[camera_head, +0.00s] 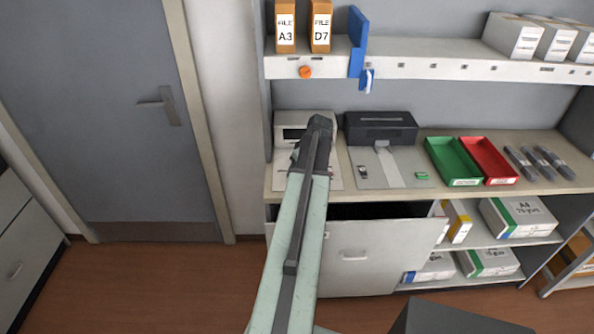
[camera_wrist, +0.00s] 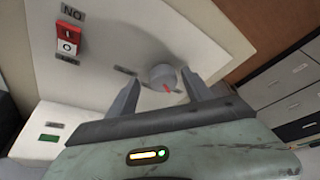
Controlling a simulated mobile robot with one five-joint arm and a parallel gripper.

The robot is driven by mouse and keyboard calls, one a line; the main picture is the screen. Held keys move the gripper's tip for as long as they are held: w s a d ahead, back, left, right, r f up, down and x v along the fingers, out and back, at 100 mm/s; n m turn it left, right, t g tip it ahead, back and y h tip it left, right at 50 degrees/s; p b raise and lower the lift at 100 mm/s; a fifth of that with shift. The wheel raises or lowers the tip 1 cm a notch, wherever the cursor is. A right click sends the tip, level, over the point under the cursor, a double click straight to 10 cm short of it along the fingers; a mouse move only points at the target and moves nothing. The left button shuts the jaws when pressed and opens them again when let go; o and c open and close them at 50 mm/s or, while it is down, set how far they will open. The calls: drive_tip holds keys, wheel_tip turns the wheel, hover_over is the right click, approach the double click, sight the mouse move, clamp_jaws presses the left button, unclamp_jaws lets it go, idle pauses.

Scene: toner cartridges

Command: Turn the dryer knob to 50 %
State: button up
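A round grey knob (camera_wrist: 162,77) with a red pointer mark sits on a white panel (camera_wrist: 190,35) in the wrist view. My gripper (camera_wrist: 160,82) is open, with one dark finger on each side of the knob. Gaps show between the fingers and the knob, and I cannot tell whether either touches it. The scale marks around the knob are not readable. In the head view my gripper's dark end (camera_head: 318,128) is over the white device (camera_head: 290,119) at the counter's left end; my arm hides the knob there.
A red and white switch (camera_wrist: 68,38) and a green display (camera_wrist: 49,138) are beside the knob. A black box (camera_head: 380,128), green tray (camera_head: 452,158) and red tray (camera_head: 488,160) stand to the right. The shelf (camera_head: 420,68) hangs above, with an orange knob (camera_head: 305,71) on its edge.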

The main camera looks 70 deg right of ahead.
drive_tip(key=shift+w, duration=0.1)
drive_tip(key=shift+a+r, duration=0.1)
drive_tip(key=shift+r, duration=0.15)
drive_tip(key=p+v, duration=0.7)
drive_tip(key=shift+s+r, duration=0.15)
drive_tip(key=shift+s, duration=0.05)
drive_tip(key=shift+w, duration=0.1)
